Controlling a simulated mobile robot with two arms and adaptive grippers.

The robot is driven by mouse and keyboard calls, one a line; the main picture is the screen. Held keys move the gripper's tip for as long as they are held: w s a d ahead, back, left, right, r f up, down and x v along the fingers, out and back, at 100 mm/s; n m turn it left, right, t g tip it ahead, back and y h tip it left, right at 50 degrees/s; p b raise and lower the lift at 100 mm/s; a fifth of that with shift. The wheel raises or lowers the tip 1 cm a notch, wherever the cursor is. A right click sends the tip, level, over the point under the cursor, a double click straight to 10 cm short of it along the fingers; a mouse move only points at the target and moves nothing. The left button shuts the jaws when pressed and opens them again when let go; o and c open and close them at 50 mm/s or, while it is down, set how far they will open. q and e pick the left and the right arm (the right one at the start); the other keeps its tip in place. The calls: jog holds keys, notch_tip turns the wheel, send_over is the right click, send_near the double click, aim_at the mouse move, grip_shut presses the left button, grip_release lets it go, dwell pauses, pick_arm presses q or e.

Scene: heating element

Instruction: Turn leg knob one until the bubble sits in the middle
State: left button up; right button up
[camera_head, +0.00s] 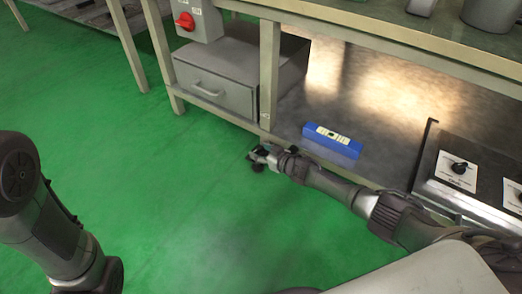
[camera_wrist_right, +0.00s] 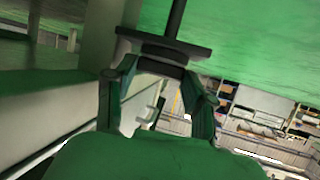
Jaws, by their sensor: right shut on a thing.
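The blue spirit level (camera_head: 332,140) lies on the bench's lower shelf, with a pale vial window on top. The bubble is too small to place for certain. My right gripper (camera_head: 260,158) is low by the foot of the bench leg (camera_head: 269,75), below the shelf edge. In the right wrist view its two fingers (camera_wrist_right: 158,85) are shut on leg knob one, a dark knob with a flat plate (camera_wrist_right: 165,42) and a thin rod. In the head view the gripper mostly hides the knob. My left arm is at the left, its gripper outside the frame.
A grey drawer box (camera_head: 215,90) stands on the shelf at the left, below a switch box with a red knob (camera_head: 185,21). A panel with dark knobs (camera_head: 459,168) is at the right. The green floor (camera_head: 190,200) in front is clear.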

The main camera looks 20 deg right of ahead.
jog(key=o, duration=1.2)
jog(key=shift+c, duration=0.2)
jog(key=shift+a+f, duration=0.1)
